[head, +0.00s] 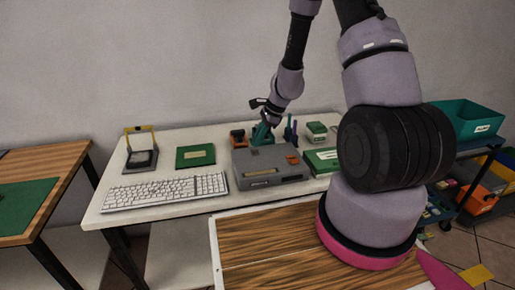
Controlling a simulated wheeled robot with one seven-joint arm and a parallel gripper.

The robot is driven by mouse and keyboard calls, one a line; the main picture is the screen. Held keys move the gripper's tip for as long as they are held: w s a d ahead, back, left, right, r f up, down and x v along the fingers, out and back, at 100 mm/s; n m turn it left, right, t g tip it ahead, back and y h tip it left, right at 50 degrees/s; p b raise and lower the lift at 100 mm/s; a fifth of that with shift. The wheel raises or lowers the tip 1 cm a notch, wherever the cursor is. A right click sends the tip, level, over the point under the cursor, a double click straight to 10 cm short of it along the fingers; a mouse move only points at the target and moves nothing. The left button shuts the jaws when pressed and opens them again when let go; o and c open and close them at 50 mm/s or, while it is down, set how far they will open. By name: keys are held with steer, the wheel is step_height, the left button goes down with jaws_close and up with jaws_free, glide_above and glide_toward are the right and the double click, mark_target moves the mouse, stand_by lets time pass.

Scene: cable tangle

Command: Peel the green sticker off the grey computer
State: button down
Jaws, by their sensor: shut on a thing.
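The grey computer (257,178) is a flat grey box standing near the front edge of the white table. My gripper (264,122) is just above and behind its back edge, pointing down. It is shut on a green piece (262,134), which looks like the green sticker. The piece stands up between the jaws and the computer's back edge. I cannot tell whether its lower end still touches the computer. An orange-brown patch (292,159) lies on the right of the computer's top.
A white keyboard (165,192), a green board (195,155) and a yellow-framed stand (141,150) are to the left. An orange-brown box (238,138) and a teal-and-blue item (290,132) flank my gripper. Green boxes (316,130) stand right. My arm hides the table's right part.

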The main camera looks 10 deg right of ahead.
step_height(320, 180, up, 5)
steer(key=shift+w+r, duration=0.1)
steer(key=shift+r, duration=0.05)
steer(key=shift+w+r, duration=0.3)
steer(key=shift+r, duration=0.35)
steer(key=shift+w+r, duration=0.3)
steer(key=shift+r, duration=0.35)
steer(key=shift+w+r, duration=0.3)
steer(key=shift+r, duration=0.35)
